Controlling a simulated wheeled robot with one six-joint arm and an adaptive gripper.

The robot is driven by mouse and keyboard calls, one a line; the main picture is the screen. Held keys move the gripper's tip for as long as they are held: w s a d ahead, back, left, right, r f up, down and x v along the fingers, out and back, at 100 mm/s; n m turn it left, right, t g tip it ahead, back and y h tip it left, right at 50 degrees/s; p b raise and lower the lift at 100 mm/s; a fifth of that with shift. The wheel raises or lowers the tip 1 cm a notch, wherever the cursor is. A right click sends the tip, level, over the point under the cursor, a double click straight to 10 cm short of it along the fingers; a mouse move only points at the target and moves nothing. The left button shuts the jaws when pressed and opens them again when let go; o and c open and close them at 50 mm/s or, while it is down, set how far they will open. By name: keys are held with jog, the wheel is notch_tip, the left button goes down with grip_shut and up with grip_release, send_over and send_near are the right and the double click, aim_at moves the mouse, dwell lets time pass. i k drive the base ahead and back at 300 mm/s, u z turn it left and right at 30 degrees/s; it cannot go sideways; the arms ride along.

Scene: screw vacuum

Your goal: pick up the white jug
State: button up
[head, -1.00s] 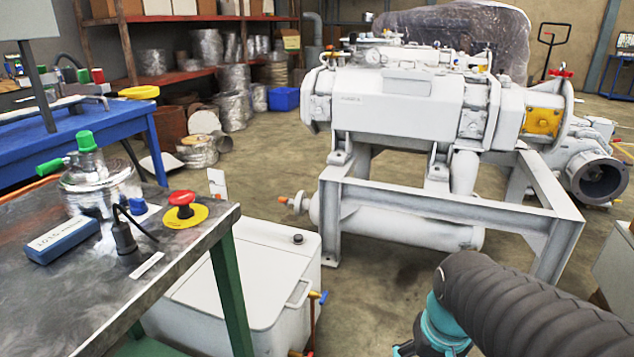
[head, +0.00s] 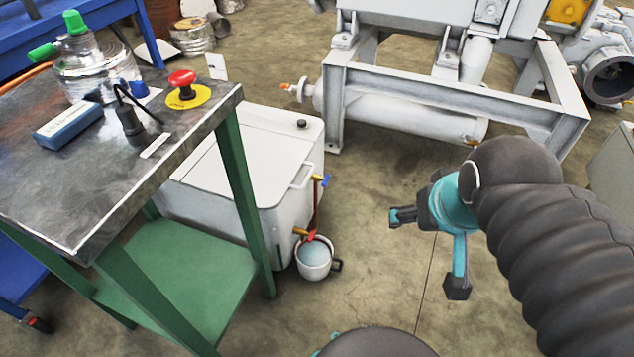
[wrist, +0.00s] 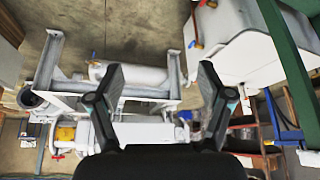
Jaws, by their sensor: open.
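The white jug (head: 314,258) stands upright on the floor in the head view, below a brass tap at the front of a white tank. It looks filled with pale liquid, and its dark handle points right. My gripper (head: 424,252) is open and empty, to the right of the jug and apart from it. In the wrist view my gripper (wrist: 165,84) shows two spread fingers with nothing between them. I cannot make out the jug in the wrist view.
The white tank (head: 245,165) stands behind the jug. A metal-topped table with green legs (head: 238,190) is close on the left. A grey machine frame (head: 450,95) stands at the back. The floor (head: 375,200) between jug and gripper is clear.

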aim_at(314, 259)
jog(key=u, duration=2.95)
jog(key=k, duration=1.1)
jog(key=z, duration=0.8)
jog(key=i, duration=0.45)
jog(key=u, duration=0.05)
